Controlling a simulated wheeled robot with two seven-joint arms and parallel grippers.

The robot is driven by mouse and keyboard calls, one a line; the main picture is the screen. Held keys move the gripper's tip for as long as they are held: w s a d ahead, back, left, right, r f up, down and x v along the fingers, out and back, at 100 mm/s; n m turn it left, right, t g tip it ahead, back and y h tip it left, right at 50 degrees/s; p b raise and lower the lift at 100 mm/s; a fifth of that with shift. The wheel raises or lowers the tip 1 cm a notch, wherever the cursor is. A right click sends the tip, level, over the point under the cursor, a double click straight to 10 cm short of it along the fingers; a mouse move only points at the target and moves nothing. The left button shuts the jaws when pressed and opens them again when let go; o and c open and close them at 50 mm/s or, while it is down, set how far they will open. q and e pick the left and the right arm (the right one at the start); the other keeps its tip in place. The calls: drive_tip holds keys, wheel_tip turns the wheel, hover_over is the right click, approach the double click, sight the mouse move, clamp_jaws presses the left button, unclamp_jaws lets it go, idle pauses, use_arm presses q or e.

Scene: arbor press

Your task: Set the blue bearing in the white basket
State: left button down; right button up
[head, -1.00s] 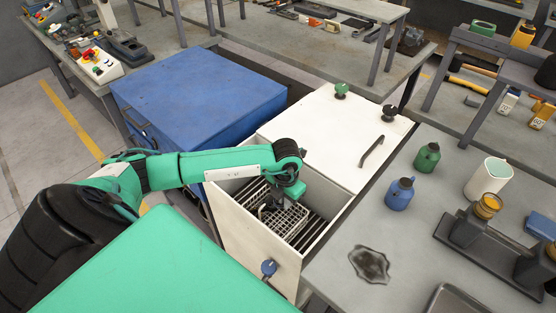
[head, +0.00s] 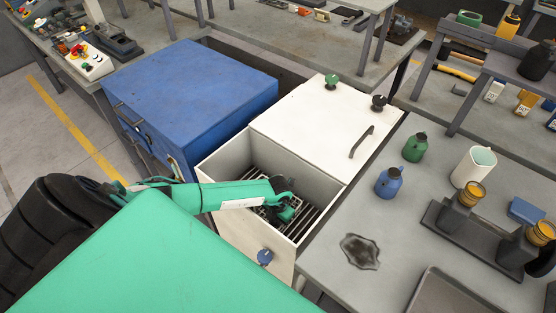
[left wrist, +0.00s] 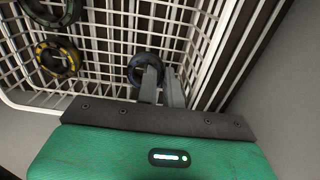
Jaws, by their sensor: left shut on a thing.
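The white wire basket (left wrist: 105,15) sits in the open white drawer (head: 222,158). In the head view my left arm hides most of the basket. In the left wrist view a dark blue ring, the blue bearing (left wrist: 134,71), is at the tips of my left gripper (left wrist: 158,76), which is shut on it. The bearing is over or inside the basket's mesh; I cannot tell whether it touches the bottom. In the head view my left gripper (head: 284,212) is down inside the drawer. My right gripper is not in view.
A yellow-marked ring (left wrist: 57,57) and a green-dark ring (left wrist: 50,10) are at the basket's left side. The drawer's walls surround my gripper closely. A blue cabinet (head: 190,90) stands left; a grey bench (head: 400,240) with bottles stands right.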

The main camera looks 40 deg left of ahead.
use_arm(q)
drive_tip(key=shift+f, duration=0.55)
drive_tip(key=shift+f, duration=0.2)
drive_tip(key=c, duration=1.8)
unclamp_jaws()
